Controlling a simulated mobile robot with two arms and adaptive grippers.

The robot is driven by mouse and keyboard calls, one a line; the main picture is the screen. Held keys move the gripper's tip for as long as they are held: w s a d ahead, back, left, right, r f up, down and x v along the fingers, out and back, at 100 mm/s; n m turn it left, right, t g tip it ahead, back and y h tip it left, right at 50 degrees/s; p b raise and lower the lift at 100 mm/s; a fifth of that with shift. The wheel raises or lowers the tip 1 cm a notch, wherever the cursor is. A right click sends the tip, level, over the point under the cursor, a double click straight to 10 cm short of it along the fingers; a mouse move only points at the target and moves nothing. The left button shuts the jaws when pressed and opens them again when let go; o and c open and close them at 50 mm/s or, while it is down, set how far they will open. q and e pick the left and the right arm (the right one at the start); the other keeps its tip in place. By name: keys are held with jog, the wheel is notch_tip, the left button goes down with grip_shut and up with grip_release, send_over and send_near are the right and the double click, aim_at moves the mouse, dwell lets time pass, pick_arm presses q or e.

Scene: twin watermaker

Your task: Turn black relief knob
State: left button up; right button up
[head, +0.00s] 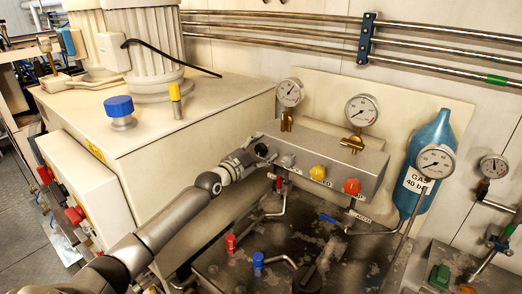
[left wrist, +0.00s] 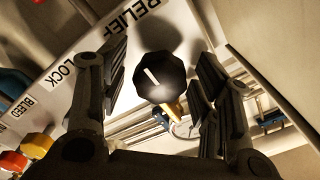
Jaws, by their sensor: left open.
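The black relief knob (left wrist: 160,77) shows in the left wrist view as a faceted black knob with a white pointer line. It sits on a pale panel (left wrist: 75,45) beside the lettering "RELIEF". My left gripper (left wrist: 160,85) is open, with one finger on each side of the knob and visible gaps between the fingers and the knob. In the head view the knob (head: 262,150) is a small dark shape at the left end of the grey manifold block (head: 325,165), and my left gripper (head: 245,160) is right at it. My right gripper is not in view.
Grey, yellow (head: 319,172) and red (head: 351,187) knobs sit along the same block. Gauges (head: 362,110) stand above it. A blue gas cylinder (head: 428,140) is at the right. A cream cabinet (head: 160,130) stands left, close to my left arm.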

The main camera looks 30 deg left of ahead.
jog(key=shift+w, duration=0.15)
pick_arm(q)
jog(key=c, duration=1.1)
jog(key=shift+o, duration=0.2)
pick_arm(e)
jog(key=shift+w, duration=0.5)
pick_arm(q)
jog(key=shift+f+n, duration=0.1)
jog(key=shift+n, duration=0.2)
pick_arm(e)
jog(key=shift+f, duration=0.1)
pick_arm(q)
jog(key=shift+n+b, duration=0.45)
jog(key=shift+n, duration=0.55)
jog(key=n, duration=0.3)
jog(key=shift+n+b, duration=0.3)
jog(key=shift+b, duration=0.05)
jog(key=n, duration=0.5)
jog(key=shift+a, duration=0.1)
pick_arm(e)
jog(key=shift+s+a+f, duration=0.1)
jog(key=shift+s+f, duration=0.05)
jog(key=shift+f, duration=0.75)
pick_arm(q)
jog(key=shift+n, duration=0.4)
